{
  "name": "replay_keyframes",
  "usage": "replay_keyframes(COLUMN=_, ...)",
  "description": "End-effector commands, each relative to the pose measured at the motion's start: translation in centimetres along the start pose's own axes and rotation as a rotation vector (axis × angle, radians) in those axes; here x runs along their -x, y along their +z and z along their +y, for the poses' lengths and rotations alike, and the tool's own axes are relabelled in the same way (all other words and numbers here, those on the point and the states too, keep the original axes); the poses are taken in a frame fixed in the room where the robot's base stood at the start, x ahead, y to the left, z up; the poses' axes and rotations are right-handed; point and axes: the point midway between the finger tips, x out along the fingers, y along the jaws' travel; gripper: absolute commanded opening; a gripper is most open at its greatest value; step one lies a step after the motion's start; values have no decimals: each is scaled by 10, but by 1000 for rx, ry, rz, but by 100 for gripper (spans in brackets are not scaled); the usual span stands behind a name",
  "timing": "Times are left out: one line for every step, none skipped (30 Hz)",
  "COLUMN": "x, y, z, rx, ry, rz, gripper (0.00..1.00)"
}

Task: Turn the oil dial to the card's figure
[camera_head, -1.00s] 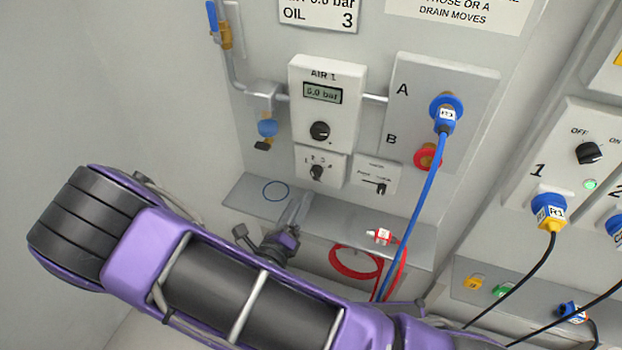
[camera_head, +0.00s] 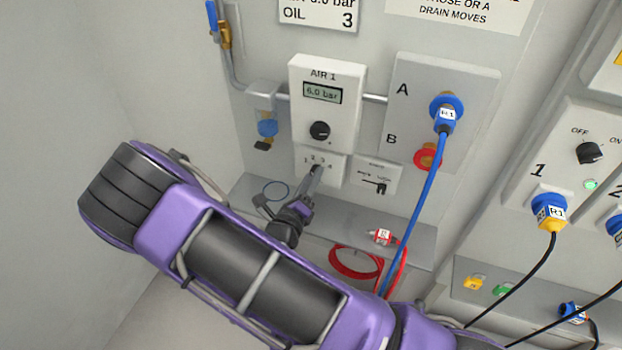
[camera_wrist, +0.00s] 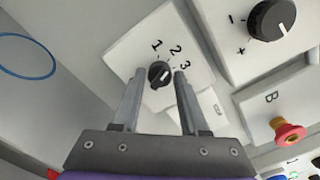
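The oil dial is a small black knob on a white plate below the AIR 1 unit; it shows in the wrist view (camera_wrist: 159,74), with 1, 2 and 3 printed around it. A white mark shows on the knob, but I cannot tell for sure which figure it meets. The card (camera_head: 318,14) at the top reads OIL 3. My gripper (camera_head: 315,170) is at the dial plate, its fingers partly hiding the knob in the head view. In the wrist view my gripper (camera_wrist: 160,75) is open, one finger on each side of the knob, with small gaps showing.
The AIR 1 unit (camera_head: 327,105) with a 6.0 bar display and black knob sits just above. A lever plate (camera_head: 376,176) is close on the right. A blue hose (camera_head: 420,210) hangs from port A. A shelf (camera_head: 345,215) with a red hose lies below.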

Motion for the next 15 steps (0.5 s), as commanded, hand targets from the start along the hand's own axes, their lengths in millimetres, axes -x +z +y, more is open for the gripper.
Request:
replay_keyframes(x=0, y=0, z=0, rx=0, ry=0, rz=0, gripper=33)
replay_keyframes(x=0, y=0, z=0, rx=0, ry=0, rz=0, gripper=28)
replay_keyframes(x=0, y=0, z=0, rx=0, ry=0, rz=0, gripper=20)
replay_keyframes(x=0, y=0, z=0, rx=0, ry=0, rz=0, gripper=15)
replay_keyframes(x=0, y=0, z=0, rx=0, ry=0, rz=0, gripper=10)
replay_keyframes(x=0, y=0, z=0, rx=0, ry=0, rz=0, gripper=2)
replay_keyframes(x=0, y=0, z=0, rx=0, ry=0, rz=0, gripper=0)
replay_keyframes(x=0, y=0, z=0, rx=0, ry=0, rz=0, gripper=0)
replay_keyframes(x=0, y=0, z=0, rx=0, ry=0, rz=0, gripper=0)
replay_keyframes(x=0, y=0, z=0, rx=0, ry=0, rz=0, gripper=0)
replay_keyframes(x=0, y=0, z=0, rx=-1, ry=0, rz=0, gripper=0)
replay_keyframes(x=0, y=0, z=0, rx=-2, ry=0, rz=0, gripper=0)
replay_keyframes(x=0, y=0, z=0, rx=-4, ry=0, rz=0, gripper=0)
replay_keyframes(x=0, y=0, z=0, rx=-7, ry=0, rz=0, gripper=0)
replay_keyframes(x=0, y=0, z=0, rx=-13, ry=0, rz=1, gripper=0)
